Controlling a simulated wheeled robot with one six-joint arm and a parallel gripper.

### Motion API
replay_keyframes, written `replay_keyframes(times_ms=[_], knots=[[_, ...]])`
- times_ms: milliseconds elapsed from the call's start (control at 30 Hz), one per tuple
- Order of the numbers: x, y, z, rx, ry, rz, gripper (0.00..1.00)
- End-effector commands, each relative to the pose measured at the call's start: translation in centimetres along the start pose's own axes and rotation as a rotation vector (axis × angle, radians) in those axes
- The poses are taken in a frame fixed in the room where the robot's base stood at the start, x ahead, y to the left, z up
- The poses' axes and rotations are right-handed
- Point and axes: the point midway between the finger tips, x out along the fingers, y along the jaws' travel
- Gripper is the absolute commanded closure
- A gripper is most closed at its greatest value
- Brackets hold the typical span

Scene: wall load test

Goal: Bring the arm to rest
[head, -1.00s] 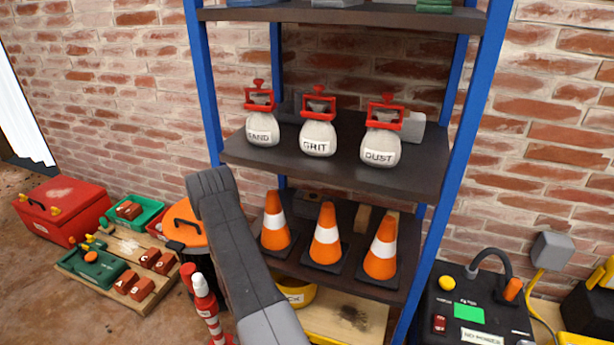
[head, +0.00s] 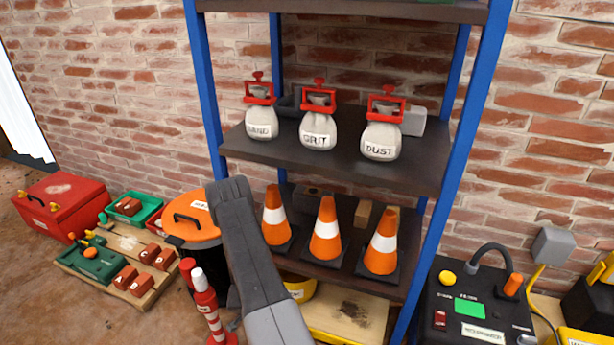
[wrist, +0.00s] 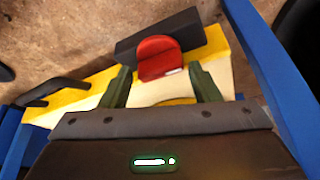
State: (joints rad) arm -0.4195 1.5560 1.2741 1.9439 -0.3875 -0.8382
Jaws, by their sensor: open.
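My arm (head: 252,255) rises from the bottom middle of the head view, in front of the blue-posted shelf, with its bend beside the orange-lidded bin. My gripper is not visible in the head view. In the wrist view my gripper (wrist: 161,82) is open, its two dark green fingers spread apart. A red rounded thing (wrist: 160,58) shows between and beyond the fingertips; I cannot tell how far away it is. It lies against a dark block (wrist: 188,28) above a yellow and cream surface (wrist: 92,92).
The shelf (head: 330,170) holds bags marked SAND, GRIT and DUST, with orange cones (head: 326,232) below. An orange-lidded bin (head: 192,215) and red-and-white post (head: 208,305) stand close left of my arm. A black control box (head: 475,305) is right. Blue posts (wrist: 285,80) flank the wrist view.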

Motion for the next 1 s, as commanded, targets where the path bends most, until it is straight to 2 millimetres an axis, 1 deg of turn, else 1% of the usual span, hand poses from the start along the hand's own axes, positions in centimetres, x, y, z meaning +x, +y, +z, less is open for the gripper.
replay_keyframes(times_ms=[67,100,200,767,833,1000], knots=[[0.0,-0.1,0.0,0.056,0.0,0.022,0.44],[-0.5,-0.1,-0.1,0.074,0.0,0.029,0.44],[-3.0,-0.2,-0.2,0.066,0.0,0.026,0.44],[-14.3,-0.5,-0.2,0.064,0.0,0.026,0.44],[-14.2,-0.3,-0.4,0.051,0.003,0.008,0.44],[-15.2,0.1,-1.4,0.01,0.008,-0.046,0.44]])
